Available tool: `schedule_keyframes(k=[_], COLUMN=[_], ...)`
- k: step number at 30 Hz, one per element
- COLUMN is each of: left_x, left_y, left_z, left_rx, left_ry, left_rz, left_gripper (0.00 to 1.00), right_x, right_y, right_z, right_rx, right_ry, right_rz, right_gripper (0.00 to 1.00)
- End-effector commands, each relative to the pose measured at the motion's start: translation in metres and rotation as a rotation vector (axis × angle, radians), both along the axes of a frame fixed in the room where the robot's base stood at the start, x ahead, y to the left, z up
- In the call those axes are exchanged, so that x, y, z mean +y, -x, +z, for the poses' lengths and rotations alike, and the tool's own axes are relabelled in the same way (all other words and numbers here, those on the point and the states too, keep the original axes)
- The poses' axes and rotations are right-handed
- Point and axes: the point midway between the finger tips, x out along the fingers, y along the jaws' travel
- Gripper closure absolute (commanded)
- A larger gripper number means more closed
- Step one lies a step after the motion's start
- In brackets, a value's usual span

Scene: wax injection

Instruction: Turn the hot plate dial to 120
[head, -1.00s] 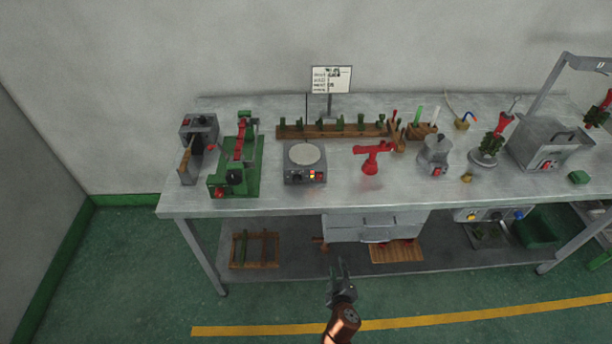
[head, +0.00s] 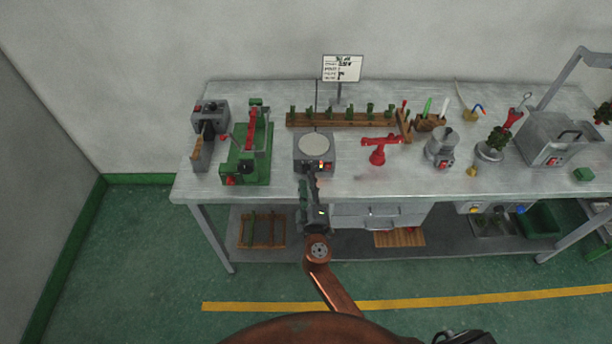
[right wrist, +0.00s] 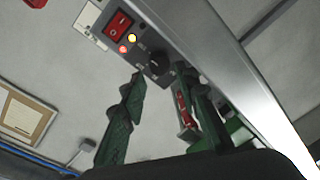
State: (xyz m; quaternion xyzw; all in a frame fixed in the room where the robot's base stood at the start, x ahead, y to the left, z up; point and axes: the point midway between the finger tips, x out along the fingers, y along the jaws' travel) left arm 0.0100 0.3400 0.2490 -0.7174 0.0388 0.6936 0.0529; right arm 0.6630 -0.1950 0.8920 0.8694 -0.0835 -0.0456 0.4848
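The hot plate (head: 315,144) is a grey box with a pale round top at the table's front edge. Its front panel shows in the right wrist view with a black dial (right wrist: 156,61), a red rocker switch (right wrist: 118,24) and two small lights. My right gripper (head: 309,180) is in front of the panel in the head view and partly covers it. In the right wrist view its green fingers (right wrist: 160,78) are apart, with the dial between and just beyond the tips. Contact with the dial cannot be told, nor can the dial's setting be read. My left gripper is not in view.
A green clamp device (head: 248,155) stands left of the hot plate. A red stand (head: 378,150) is to its right, and a wooden rack (head: 345,118) with green pieces is behind. A sign (head: 342,68) stands at the back. Drawers (head: 378,215) hang below the tabletop.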

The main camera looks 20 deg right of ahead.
Motion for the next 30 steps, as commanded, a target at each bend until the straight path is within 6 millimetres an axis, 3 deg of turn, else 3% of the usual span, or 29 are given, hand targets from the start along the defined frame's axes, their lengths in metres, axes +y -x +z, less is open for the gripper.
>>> schedule_keyframes(k=[6,17,30], left_x=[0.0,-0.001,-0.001], left_y=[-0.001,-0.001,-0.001], left_z=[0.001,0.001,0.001], left_rx=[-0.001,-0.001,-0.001], left_ry=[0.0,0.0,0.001], left_rz=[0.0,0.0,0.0], left_gripper=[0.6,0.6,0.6], right_x=[-0.004,-0.004,-0.004], right_y=[-0.025,-0.031,-0.03], right_z=[-0.001,-0.001,-0.001], right_rx=[0.001,0.003,0.003], right_ry=[0.001,0.0,0.0], right_rz=[0.001,0.002,0.002], right_gripper=[0.71,0.71,1.0])
